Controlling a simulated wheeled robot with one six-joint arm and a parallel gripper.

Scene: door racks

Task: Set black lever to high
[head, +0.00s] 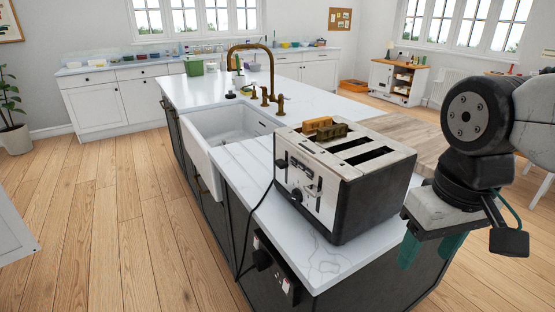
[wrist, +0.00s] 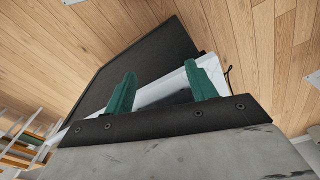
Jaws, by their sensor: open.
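A white and dark toaster (head: 345,180) stands on the island counter, with slices of toast in its far slots. Its pale front panel carries small black controls (head: 300,172), including knobs and a slotted lever area. They are too small to tell which is the black lever or how high it is set. My gripper (head: 428,250) hangs to the right of the toaster, beyond the counter edge, apart from it and touching nothing. Its teal fingers are open and empty; they also show spread apart in the wrist view (wrist: 160,84). The toaster controls are not recognizable in the wrist view.
The white counter (head: 325,262) has a bare strip in front of the toaster. A black cord (head: 256,210) runs from the toaster to a socket panel (head: 274,268) on the island side. A white sink (head: 212,140) and brass tap (head: 270,70) lie behind. The wooden floor at left is clear.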

